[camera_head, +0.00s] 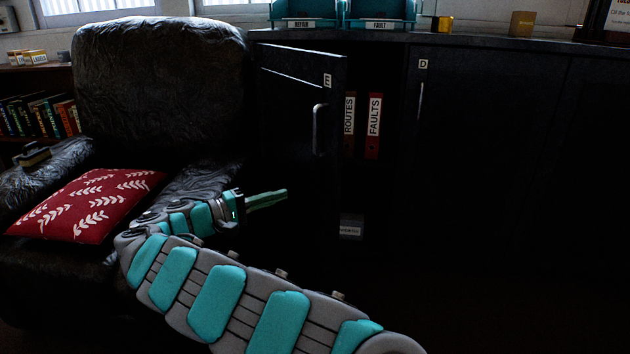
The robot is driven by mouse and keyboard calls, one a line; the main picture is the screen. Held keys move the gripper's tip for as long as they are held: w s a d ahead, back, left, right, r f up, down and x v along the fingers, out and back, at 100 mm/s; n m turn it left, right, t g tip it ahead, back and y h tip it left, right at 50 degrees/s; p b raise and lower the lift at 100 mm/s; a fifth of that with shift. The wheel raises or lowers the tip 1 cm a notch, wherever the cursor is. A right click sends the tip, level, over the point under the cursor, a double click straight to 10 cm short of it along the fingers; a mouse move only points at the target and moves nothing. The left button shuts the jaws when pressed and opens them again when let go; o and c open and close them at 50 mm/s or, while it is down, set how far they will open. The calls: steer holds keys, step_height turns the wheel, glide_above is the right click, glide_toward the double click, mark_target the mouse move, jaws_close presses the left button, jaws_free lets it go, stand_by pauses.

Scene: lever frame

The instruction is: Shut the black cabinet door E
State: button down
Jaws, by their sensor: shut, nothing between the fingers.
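The black cabinet door E (290,130) stands ajar at the centre of the head view. It has an E label near its top right corner and a vertical metal handle (318,130). The open gap to its right shows the dark inside of the cabinet. My gripper (284,194) is shut and empty, pointing right, in front of the lower part of door E and below its handle. I cannot tell whether it touches the door. The door's lower edge is lost in shadow.
Red ROUTES (349,125) and FAULTS (374,126) binders stand inside the cabinet. Door D (470,150) beside them looks shut. A black armchair (160,80) with a red cushion (88,203) stands close on the left. Teal trays (380,12) sit on the cabinet top. The lower right is very dark.

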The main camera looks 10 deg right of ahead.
mark_target(336, 180)
steer(key=p+x, duration=0.1)
steer(key=x, duration=1.3)
steer(key=shift+s+r+p, duration=0.1)
steer(key=shift+p, duration=0.2)
steer(key=shift+d+b, duration=0.4)
steer(key=shift+d, duration=0.05)
steer(key=w+d+n+t+y+b, duration=0.1)
steer(key=w+d+n+t+b, duration=0.1)
steer(key=w+d+b, duration=0.5)
steer(key=w+d+n+t+y+b, duration=0.15)
steer(key=w+d, duration=0.25)
steer(key=d, duration=0.8)
steer(key=w+d+n+t+y+p, duration=0.5)
steer(key=w+d, duration=0.6)
steer(key=w, duration=0.4)
steer(key=shift+w+t+y, duration=0.25)
steer(key=shift+t+y, duration=0.3)
steer(key=shift+y, duration=0.3)
steer(key=shift+d, duration=0.1)
